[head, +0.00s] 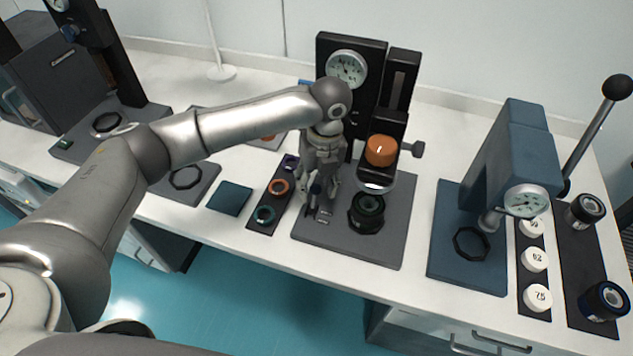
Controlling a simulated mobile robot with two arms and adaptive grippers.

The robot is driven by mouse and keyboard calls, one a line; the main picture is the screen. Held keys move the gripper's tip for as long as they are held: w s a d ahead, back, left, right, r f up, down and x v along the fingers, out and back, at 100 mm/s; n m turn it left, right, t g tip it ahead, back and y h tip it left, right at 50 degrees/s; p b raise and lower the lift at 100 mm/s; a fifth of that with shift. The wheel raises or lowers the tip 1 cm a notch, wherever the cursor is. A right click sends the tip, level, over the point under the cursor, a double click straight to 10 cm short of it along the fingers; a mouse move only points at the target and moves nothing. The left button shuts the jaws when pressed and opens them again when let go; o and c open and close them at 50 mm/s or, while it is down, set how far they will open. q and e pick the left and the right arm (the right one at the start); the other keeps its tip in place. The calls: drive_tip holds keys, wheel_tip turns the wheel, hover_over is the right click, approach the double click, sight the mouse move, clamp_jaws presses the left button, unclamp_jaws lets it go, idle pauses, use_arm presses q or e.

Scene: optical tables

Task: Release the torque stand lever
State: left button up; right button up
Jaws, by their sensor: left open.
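The torque stand (385,240) is the dark grey unit in the middle of the table, with a round dial gauge (346,69) and an orange knob (380,151). A black cylindrical piece with a green ring (367,212) stands on its base plate below the knob. A small dark blue-tipped lever (315,189) rises from the front left of the base, beside small label plates. My left gripper (318,190) is open and points down at this lever, with its fingers close around or beside it. Whether they touch it cannot be told. My right gripper is out of view.
A blue press (520,150) with a long black-knobbed handle (615,88) stands to the right. White numbered discs (534,259) and black cylinders (604,301) lie near it. A dark strip with coloured rings (270,200) lies left of the stand.

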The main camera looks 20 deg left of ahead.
use_arm(q)
clamp_jaws()
drive_tip(key=shift+s+r+t+p, duration=0.4)
drive_tip(key=shift+t+p, duration=0.1)
drive_tip(key=shift+p, duration=0.3)
drive_tip(key=shift+s+t+p, duration=0.45)
drive_tip(key=shift+t+p, duration=0.25)
drive_tip(key=shift+t, duration=0.1)
drive_tip(key=shift+s+r+t, duration=0.1)
drive_tip(key=shift+s+t, duration=0.15)
drive_tip(key=shift+t, duration=0.05)
drive_tip(key=shift+s+t+p, duration=0.5)
drive_tip(key=shift+s+t, duration=0.1)
drive_tip(key=shift+t, duration=0.4)
drive_tip(key=t, duration=0.1)
drive_tip(key=s+f+t, duration=0.1)
drive_tip(key=shift+s+t+b, duration=0.3)
drive_tip(key=shift+b, duration=0.05)
drive_tip(key=s+t+b, duration=0.1)
drive_tip(key=t+b, duration=0.1)
drive_tip(key=t, duration=0.1)
drive_tip(key=shift+s+a+f, duration=0.1)
drive_tip(key=shift+s+f, duration=0.25)
drive_tip(key=shift+f, duration=0.05)
drive_tip(key=shift+s+n+t+b, duration=0.2)
drive_tip(key=shift+n+t+b, duration=0.1)
drive_tip(key=shift+t+b, duration=0.15)
